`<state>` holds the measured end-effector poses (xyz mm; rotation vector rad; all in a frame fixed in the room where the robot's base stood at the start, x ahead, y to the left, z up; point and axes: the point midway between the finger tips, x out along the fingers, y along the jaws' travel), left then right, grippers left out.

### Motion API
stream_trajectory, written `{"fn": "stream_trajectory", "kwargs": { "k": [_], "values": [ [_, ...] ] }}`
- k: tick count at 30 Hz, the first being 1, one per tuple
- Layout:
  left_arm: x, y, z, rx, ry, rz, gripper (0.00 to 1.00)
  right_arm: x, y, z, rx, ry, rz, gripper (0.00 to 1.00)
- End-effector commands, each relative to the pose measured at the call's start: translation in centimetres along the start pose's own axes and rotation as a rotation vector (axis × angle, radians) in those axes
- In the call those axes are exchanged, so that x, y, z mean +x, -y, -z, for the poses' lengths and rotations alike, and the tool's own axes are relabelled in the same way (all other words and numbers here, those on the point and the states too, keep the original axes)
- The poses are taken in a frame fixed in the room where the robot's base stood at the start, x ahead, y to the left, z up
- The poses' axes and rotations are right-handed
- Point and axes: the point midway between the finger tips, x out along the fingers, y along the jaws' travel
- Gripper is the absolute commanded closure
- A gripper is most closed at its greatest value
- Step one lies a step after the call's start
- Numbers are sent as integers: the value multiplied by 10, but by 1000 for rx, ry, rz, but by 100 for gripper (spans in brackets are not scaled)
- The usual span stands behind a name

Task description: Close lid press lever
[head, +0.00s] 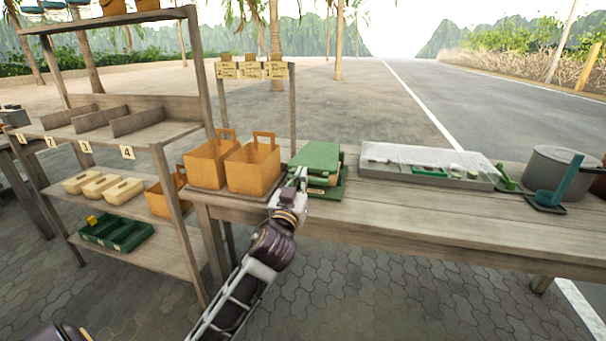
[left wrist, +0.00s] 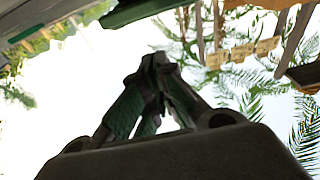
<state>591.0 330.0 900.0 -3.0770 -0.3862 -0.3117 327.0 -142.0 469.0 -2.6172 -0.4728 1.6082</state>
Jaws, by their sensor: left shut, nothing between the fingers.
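A green box-like stack with a flat green lid (head: 318,155) stands on the table, with tan layers showing under the lid. I cannot tell whether the lid is fully down, and I cannot make out a separate lever on it. My left gripper (head: 301,173) is shut and empty at the front left side of this stack, overlapping it in the head view. I cannot tell whether it touches. In the left wrist view its fingertips (left wrist: 156,60) are together, with a green edge (left wrist: 150,9) beyond them at the top. My right gripper is not in view.
Two orange-brown bags (head: 252,169) stand just left of the stack. To its right are a long grey tray (head: 385,156) and a grey pot (head: 548,166) with a teal upright piece (head: 566,180). A wooden shelf (head: 150,135) stands left. The table front (head: 430,215) is clear.

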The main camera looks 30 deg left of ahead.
Motion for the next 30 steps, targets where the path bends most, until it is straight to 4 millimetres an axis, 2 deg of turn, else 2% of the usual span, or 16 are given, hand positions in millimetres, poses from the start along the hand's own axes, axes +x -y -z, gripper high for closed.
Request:
{"fn": "stream_trajectory", "kwargs": {
  "k": [15, 30],
  "values": [
    [-33, 0, -5, 0, 0, 0, 100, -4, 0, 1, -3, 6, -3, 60],
    [-37, 0, -5, 0, -1, 0, 100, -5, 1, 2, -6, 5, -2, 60]
  ]
}}
